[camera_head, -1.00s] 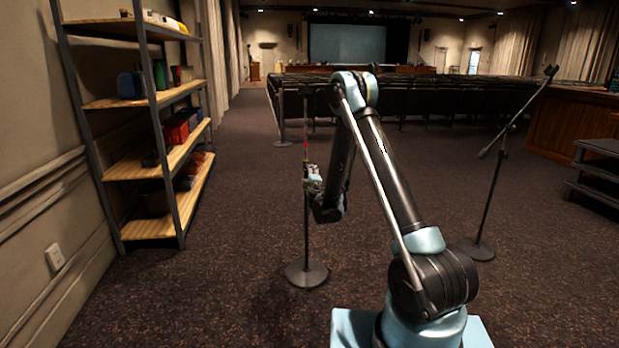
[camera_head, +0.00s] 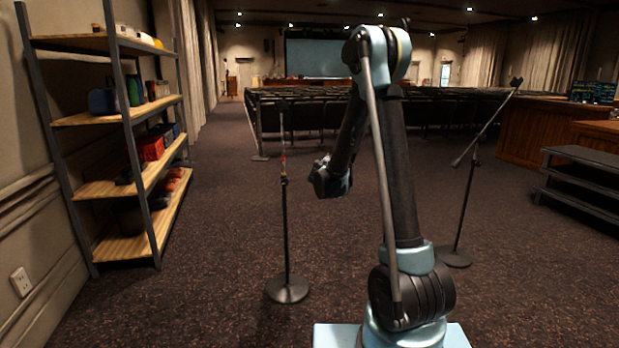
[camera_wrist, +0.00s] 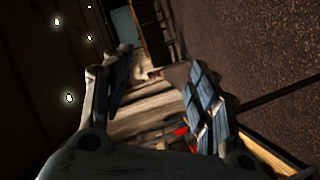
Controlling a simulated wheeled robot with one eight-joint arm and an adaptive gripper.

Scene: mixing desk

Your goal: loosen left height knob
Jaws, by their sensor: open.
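The left stand (camera_head: 285,225) is a thin dark upright pole on a round base. Its height knob (camera_head: 284,179) looks like a small dark collar partway up, below a short red mark; fine detail is too small to tell. My gripper is at the end of my bent arm, just right of the pole in the head view, with a visible gap. Its fingers are hidden there behind my dark wrist. In the wrist view my gripper (camera_wrist: 160,92) is open, its two blue-grey fingers apart, with nothing held between them. I cannot make out the knob there.
A shelf rack (camera_head: 112,122) with several boxes and bottles stands at the left wall. A right stand (camera_head: 468,200) with a slanted boom stands beyond my arm. Dark steps (camera_head: 580,190) are at the far right, seat rows at the back. Carpet around the left stand is clear.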

